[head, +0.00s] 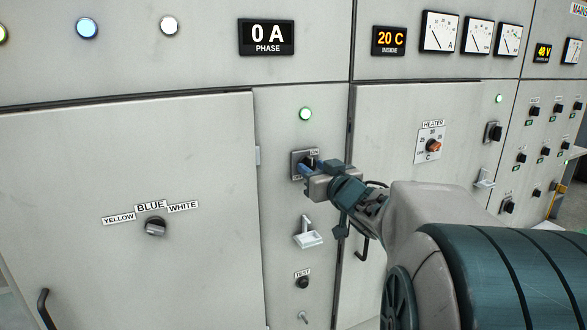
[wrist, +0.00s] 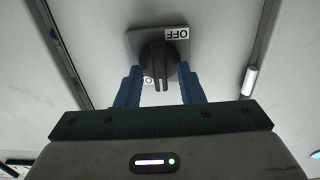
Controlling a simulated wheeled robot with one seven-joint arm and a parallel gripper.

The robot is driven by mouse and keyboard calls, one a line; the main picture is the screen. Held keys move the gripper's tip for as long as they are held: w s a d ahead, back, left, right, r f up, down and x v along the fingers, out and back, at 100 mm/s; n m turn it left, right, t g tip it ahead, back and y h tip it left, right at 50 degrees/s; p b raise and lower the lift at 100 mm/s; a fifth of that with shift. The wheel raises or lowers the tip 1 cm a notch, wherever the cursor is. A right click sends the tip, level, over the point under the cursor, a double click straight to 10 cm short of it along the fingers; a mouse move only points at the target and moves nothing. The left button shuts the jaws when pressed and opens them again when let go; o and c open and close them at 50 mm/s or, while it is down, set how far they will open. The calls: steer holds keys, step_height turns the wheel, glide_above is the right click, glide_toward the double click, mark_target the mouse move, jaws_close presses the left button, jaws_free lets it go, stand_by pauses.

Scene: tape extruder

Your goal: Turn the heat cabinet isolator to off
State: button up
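A black rotary isolator knob on a grey square plate (head: 296,158) is on the narrow panel below a green lamp, with ON at its upper right and OFF at its lower left. In the wrist view the knob (wrist: 158,60) has its ridge pointing down the picture, toward the partly hidden ON label; OFF (wrist: 177,33) shows at the upper right. My gripper (wrist: 159,70) is open, its blue fingers on either side of the knob; I cannot tell whether they touch it. In the head view my gripper (head: 309,168) partly covers the knob. No label shows which cabinet this isolator serves.
A similar black switch (head: 494,132) is on the right cabinet, near the HEATER dial (head: 433,146) and the 20 C INSIDE display (head: 389,40). A white bracket (head: 307,233) juts out below my gripper. A phase selector knob (head: 155,227) is on the left door.

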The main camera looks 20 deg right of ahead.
jaws_close()
steer(key=shift+f+n+b, duration=0.1)
steer(key=shift+n+b, duration=0.3)
steer(key=n+b, duration=0.3)
steer(key=n, duration=0.2)
steer(key=n+b, duration=0.4)
steer(key=n, duration=0.2)
steer(key=n+b, duration=0.3)
steer(key=n, duration=0.2)
steer(key=shift+a+f+n+b, duration=0.25)
steer(key=shift+n+b, duration=0.05)
steer(key=shift+n, duration=0.4)
